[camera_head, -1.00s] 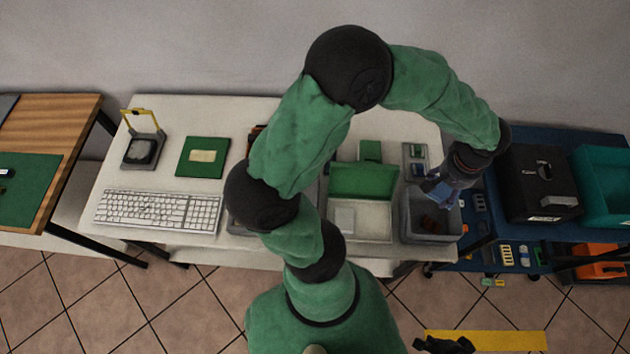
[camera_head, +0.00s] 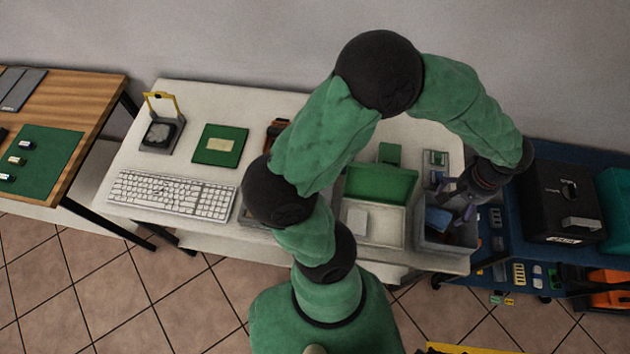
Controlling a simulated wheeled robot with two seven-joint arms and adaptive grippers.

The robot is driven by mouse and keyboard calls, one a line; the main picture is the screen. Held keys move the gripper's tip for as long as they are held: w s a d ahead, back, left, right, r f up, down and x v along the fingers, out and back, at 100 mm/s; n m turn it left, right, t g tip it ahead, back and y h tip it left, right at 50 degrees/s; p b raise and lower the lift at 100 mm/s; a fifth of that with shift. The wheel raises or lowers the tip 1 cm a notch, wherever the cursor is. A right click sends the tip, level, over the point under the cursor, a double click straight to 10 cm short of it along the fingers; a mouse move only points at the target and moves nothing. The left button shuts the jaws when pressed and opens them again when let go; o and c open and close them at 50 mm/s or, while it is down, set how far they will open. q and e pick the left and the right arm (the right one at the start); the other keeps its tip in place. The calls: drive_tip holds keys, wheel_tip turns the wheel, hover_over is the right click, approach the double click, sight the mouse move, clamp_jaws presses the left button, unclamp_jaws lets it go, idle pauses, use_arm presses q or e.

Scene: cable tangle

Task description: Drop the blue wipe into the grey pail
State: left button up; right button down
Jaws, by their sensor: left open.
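The grey pail (camera_head: 455,244) stands at the right front corner of the white table. The blue wipe (camera_head: 438,220) lies inside the pail, towards its left side, and is apart from the fingers. My left gripper (camera_head: 459,199) is open and empty just above the pail, its fingers spread over the opening. Part of the pail's inside is hidden behind the gripper. My right gripper is out of view.
A box with a raised green lid (camera_head: 381,183) stands just left of the pail. A keyboard (camera_head: 172,194) and a green board (camera_head: 220,145) lie further left. A black box (camera_head: 560,200) stands on the blue cart to the right.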

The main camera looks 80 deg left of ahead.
use_arm(q)
wheel_tip(320, 180, up, 12)
idle(0.5)
drive_tip(key=shift+f, duration=0.1)
idle(0.4)
